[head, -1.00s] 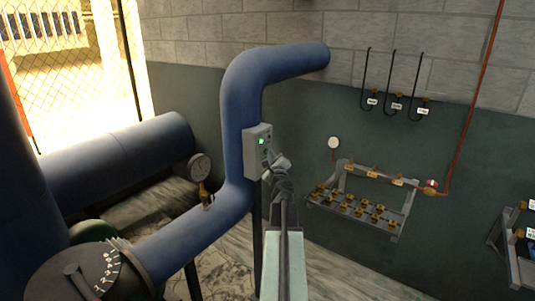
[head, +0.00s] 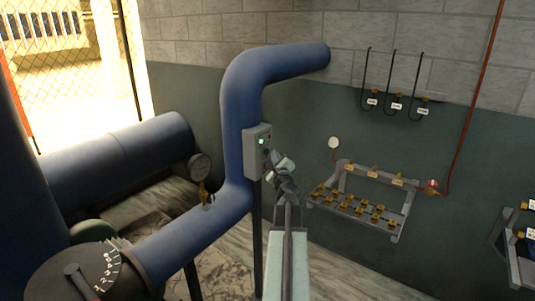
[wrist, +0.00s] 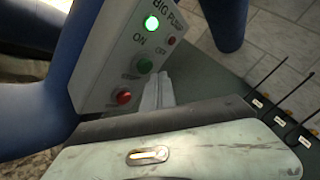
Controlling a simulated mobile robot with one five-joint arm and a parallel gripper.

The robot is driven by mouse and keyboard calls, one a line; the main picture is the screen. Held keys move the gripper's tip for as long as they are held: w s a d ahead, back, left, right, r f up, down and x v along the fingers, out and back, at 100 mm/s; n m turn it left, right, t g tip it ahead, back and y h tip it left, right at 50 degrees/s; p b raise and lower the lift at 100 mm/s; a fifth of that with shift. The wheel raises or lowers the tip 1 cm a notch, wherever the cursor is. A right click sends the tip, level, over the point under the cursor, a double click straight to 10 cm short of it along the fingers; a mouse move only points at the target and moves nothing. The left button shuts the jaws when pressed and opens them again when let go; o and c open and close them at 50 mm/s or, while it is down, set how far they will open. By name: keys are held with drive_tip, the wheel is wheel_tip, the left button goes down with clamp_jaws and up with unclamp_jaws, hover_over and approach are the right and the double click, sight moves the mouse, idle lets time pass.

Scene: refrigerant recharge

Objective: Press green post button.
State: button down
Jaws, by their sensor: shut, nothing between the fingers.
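A grey control box (head: 257,150) is fixed to the upright blue pipe. The wrist view shows its face, with a lit green lamp (wrist: 151,22) above the word ON and a dark red lamp (wrist: 171,41) by OFF. Below are a round green button (wrist: 144,66) and a round red button (wrist: 123,97). The lit lamp also shows in the head view (head: 261,141). My gripper (wrist: 160,78) is shut and empty. Its tips show just right of and below the green button; I cannot tell if they touch the box. It also shows beside the box in the head view (head: 270,172).
Blue pipes (head: 240,110) run behind and left of the box. A pressure gauge (head: 199,166) and a dial (head: 88,275) stand left. A valve rack (head: 352,208) and hanging hoses (head: 394,85) are on the right wall.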

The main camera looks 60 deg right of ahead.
drive_tip(key=s, duration=0.5)
idle(0.3)
idle(0.7)
